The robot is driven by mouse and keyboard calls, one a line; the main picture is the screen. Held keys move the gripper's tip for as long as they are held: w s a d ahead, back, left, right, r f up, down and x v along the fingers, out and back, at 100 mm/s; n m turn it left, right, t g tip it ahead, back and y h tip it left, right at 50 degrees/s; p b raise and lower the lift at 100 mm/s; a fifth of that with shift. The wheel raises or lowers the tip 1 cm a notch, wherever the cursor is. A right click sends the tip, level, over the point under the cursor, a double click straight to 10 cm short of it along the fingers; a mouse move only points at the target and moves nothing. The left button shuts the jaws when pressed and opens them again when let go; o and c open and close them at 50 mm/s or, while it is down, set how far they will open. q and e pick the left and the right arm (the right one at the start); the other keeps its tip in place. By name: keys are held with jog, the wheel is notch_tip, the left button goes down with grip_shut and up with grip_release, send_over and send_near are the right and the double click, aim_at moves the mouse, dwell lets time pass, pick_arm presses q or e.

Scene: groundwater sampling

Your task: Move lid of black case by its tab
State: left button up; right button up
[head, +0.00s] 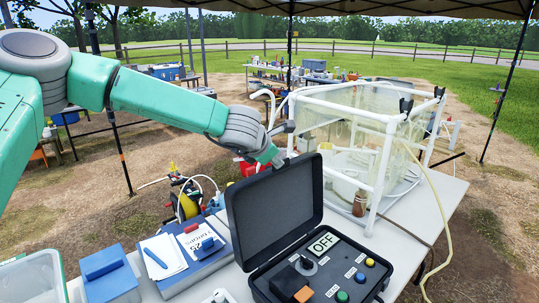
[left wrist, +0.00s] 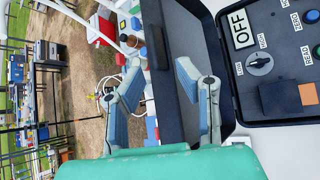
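The black case (head: 320,268) stands open on the table, with a control panel and an "OFF" display in its base. Its lid (head: 270,215) is raised, roughly upright. My left gripper (head: 283,157) is at the lid's upper right edge in the head view. In the left wrist view its fingers (left wrist: 158,80) are open and apart, one over the lid's inner face (left wrist: 178,45) and one beyond its outer side. I cannot tell whether either finger touches the lid. My right gripper is not in view.
A white pipe frame with clear sheeting (head: 391,130) stands right behind the case. A pale hose hangs at the right.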

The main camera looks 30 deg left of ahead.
pick_arm(q)
jog(key=v, duration=0.4)
jog(key=shift+f, duration=0.1)
jog(key=shift+s, duration=0.1)
dwell(0.3)
